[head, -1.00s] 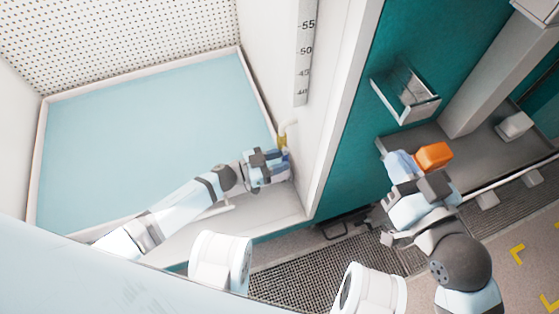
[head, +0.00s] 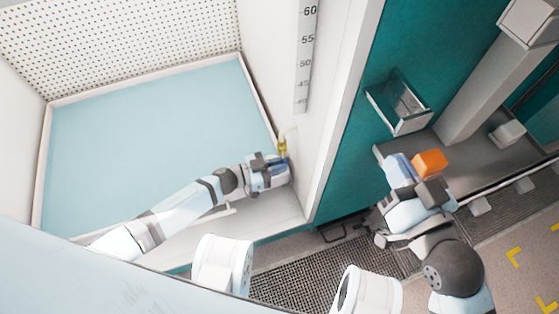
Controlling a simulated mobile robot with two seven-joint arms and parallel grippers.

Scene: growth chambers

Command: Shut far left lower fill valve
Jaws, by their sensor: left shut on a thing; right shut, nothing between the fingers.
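The fill valve (head: 283,145) shows as a small yellow piece low on the right inner wall of the chamber, by the corner of the blue tray (head: 150,140). My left gripper (head: 278,165) reaches into the chamber and is shut on the valve's handle, which its fingers mostly hide. The angle of the handle cannot be told. My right gripper (head: 408,175) is outside the chamber, in front of the teal panel, shut with nothing between its fingers.
A ruler strip (head: 306,60) runs up the chamber's right wall. A clear holder (head: 398,105) is fixed to the teal panel (head: 350,150). A dark grating (head: 310,275) lies on the floor.

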